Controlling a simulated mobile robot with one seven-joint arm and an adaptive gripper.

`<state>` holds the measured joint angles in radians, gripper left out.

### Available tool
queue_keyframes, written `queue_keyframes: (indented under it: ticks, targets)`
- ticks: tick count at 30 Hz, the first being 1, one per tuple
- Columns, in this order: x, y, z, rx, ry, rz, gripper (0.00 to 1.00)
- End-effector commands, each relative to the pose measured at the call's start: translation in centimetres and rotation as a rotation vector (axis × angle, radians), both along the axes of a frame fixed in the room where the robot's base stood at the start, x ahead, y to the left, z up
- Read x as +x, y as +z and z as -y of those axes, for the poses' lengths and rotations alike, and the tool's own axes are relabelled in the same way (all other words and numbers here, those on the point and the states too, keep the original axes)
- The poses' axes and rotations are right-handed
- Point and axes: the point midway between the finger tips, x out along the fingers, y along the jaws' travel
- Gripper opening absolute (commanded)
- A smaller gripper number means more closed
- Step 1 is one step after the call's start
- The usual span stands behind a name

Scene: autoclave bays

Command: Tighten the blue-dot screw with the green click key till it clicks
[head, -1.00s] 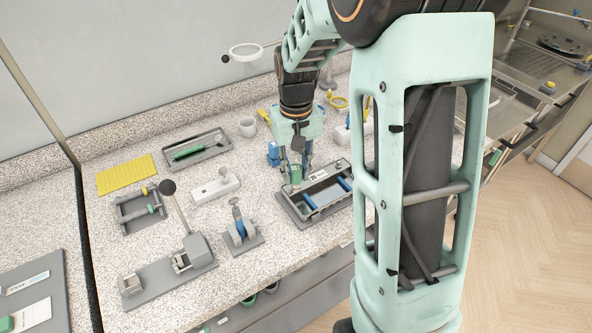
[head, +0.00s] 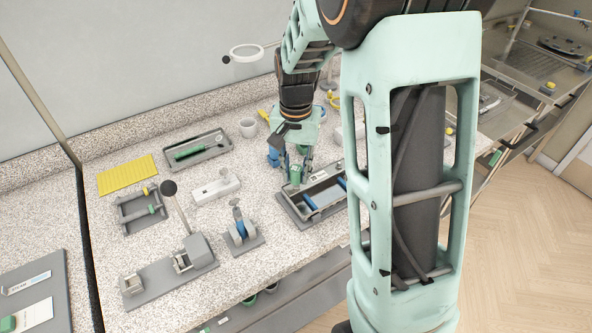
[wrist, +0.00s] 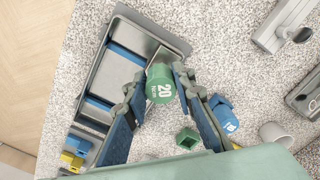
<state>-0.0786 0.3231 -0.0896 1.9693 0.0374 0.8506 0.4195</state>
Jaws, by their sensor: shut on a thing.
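The green click key (wrist: 160,84), with "20" on its top, is between the fingertips of my gripper (wrist: 158,82), which is shut on it. In the head view the key (head: 295,176) stands at the left end of the grey tray-like fixture (head: 292,206) with blue bars, under my gripper (head: 297,170). In the wrist view the key is over or at the near corner of this fixture (wrist: 121,20); whether it touches a screw cannot be told. The blue-dot screw is not visible.
A blue key (wrist: 222,108) stands right of my gripper, near a small green square holder (wrist: 188,138) and a grey cup (wrist: 275,134). In the head view a lever device (head: 193,250), blue-wheeled stand (head: 241,232) and white block (head: 215,188) lie left of the fixture.

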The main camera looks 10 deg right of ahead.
Motion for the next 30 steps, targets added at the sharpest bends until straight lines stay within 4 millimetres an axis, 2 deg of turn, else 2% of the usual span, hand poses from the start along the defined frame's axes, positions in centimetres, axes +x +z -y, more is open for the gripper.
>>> queue_keyframes:
  ticks: [3,8,30]
  targets:
    - [0.0,0.0,0.0,0.000,0.002,0.001,0.09]
    - [0.0,0.3,0.0,0.000,0.004,0.001,0.09]
    - [0.1,4.0,0.0,0.000,0.005,0.004,0.09]
